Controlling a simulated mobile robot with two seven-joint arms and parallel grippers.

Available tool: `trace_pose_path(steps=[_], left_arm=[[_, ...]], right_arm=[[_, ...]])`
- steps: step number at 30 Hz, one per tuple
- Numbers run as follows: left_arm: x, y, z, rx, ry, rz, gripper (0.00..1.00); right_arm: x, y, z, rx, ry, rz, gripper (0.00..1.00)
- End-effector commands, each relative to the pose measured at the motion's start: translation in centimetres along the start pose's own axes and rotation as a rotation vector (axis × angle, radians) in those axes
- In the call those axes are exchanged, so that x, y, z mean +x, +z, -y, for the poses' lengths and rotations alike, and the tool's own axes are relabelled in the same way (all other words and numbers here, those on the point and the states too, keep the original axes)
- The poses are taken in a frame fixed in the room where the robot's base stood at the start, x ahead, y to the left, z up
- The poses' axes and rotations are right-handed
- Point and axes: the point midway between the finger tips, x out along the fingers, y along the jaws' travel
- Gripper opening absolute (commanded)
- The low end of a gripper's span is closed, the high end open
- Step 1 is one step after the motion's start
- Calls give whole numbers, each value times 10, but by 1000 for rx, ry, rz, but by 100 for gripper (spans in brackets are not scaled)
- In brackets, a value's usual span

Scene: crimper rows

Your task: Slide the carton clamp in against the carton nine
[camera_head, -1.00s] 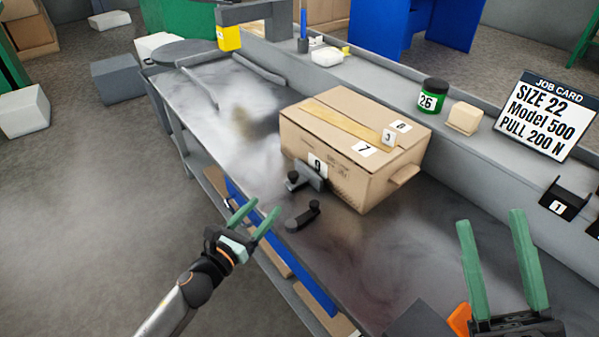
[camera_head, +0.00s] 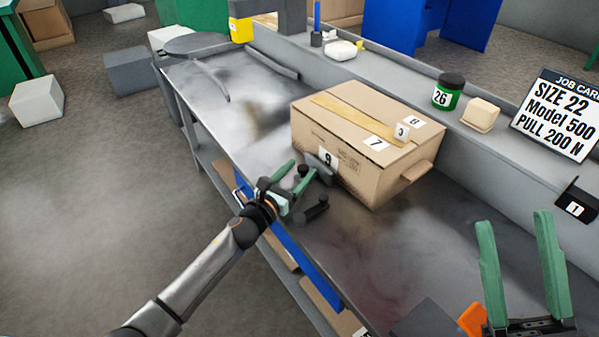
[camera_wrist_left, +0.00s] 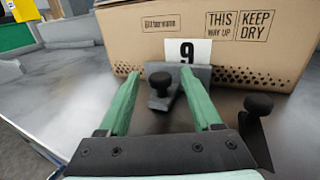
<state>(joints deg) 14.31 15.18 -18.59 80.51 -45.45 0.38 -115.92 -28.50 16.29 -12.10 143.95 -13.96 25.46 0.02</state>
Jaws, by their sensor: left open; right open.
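The carton (camera_head: 340,180) is a brown box on the grey bench, with a 9 label on its near side; the label also shows in the left wrist view (camera_wrist_left: 188,52). The carton clamp (camera_wrist_left: 178,82), a dark grey block with a black knob, stands at the carton's face below the label; I cannot tell whether it touches. My left gripper (camera_head: 297,169) is open; in the left wrist view its green fingers (camera_wrist_left: 165,85) lie either side of the clamp's knob, apart from it. My right gripper (camera_head: 515,228) is open and empty at the lower right.
A second black-knobbed part (camera_head: 313,210) stands on the bench right of my left gripper. A green jar (camera_head: 447,92), a beige block (camera_head: 480,113) and a job card (camera_head: 555,115) stand on the back ledge.

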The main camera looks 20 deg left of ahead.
Motion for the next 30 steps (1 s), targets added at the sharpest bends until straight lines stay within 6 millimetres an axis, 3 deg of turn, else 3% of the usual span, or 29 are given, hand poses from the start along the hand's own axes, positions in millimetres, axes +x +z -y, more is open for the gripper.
trace_pose_path(steps=[11, 27, 30], left_arm=[[6, 0, 0, 0, -1, 0, 66], [6, 0, 0, 0, 0, 0, 7], [6, 0, 0, 0, -1, 0, 0]], right_arm=[[-1, 3, 1, 6, 0, 8, 50], [-2, 4, 2, 9, 4, 13, 50], [-2, 4, 2, 9, 4, 13, 50]])
